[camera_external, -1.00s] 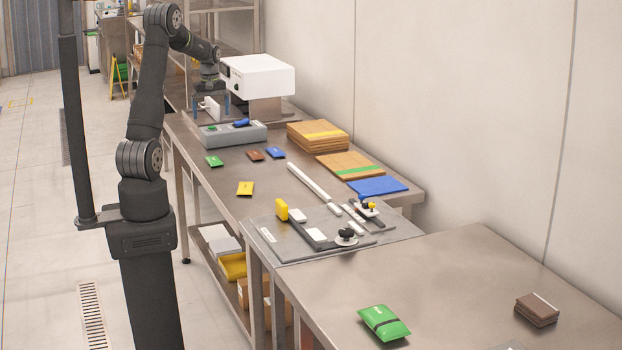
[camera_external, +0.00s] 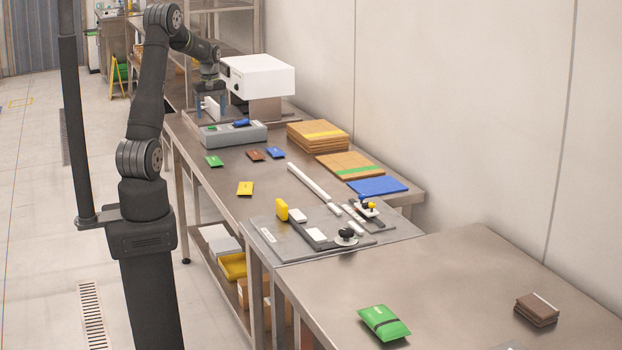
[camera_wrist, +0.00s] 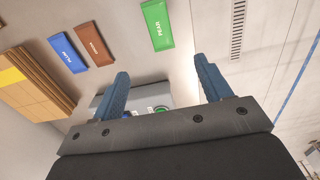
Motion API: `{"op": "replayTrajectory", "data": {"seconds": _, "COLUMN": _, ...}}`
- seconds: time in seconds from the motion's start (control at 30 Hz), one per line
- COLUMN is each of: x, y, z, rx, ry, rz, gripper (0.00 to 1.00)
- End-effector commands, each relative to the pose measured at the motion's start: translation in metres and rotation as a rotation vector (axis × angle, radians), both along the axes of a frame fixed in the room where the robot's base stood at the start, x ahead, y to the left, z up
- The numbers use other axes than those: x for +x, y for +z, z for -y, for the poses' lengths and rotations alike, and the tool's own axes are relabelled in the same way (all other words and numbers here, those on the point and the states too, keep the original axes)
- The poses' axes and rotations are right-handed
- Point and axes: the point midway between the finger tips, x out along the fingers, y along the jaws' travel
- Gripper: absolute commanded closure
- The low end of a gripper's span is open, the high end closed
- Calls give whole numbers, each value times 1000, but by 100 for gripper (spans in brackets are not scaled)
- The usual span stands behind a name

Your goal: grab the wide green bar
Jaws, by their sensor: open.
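A small flat green bar (camera_external: 214,160) lies on the metal table, left of a brown bar (camera_external: 256,155) and a blue bar (camera_external: 275,152). In the wrist view the green bar (camera_wrist: 157,25) lies flat beyond my fingertips, with the brown bar (camera_wrist: 95,44) and blue bar (camera_wrist: 67,53) to its left. A larger-looking green packet (camera_external: 384,322) with a dark band lies on the front table. My gripper (camera_external: 210,108) is above the back part of the table, apart from the green bar. Its blue fingers (camera_wrist: 162,72) are open with nothing held between them.
A grey control box (camera_external: 232,137) and a white machine (camera_external: 258,77) stand close to my gripper. A yellow bar (camera_external: 245,188) lies nearer the front. Cardboard stacks (camera_external: 318,140) lie along the wall side. The table around the small bars is mostly clear.

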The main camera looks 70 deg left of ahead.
Motion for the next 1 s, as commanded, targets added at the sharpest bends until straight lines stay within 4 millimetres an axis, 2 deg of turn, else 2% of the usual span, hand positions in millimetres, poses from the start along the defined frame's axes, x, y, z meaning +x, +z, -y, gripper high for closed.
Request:
{"op": "replayTrajectory", "data": {"seconds": 0.37, "x": 7, "y": -5, "z": -8, "rx": -1, "ry": 0, "rz": -1, "gripper": 29}}
{"op": "replayTrajectory", "data": {"seconds": 0.47, "x": 7, "y": -20, "z": -7, "rx": -3, "ry": 0, "rz": -2, "gripper": 29}}
{"op": "replayTrajectory", "data": {"seconds": 0.8, "x": 6, "y": -93, "z": -7, "rx": -4, "ry": 0, "rz": -3, "gripper": 29}}
{"op": "replayTrajectory", "data": {"seconds": 1.0, "x": 6, "y": -119, "z": -7, "rx": -2, "ry": 0, "rz": -1, "gripper": 29}}
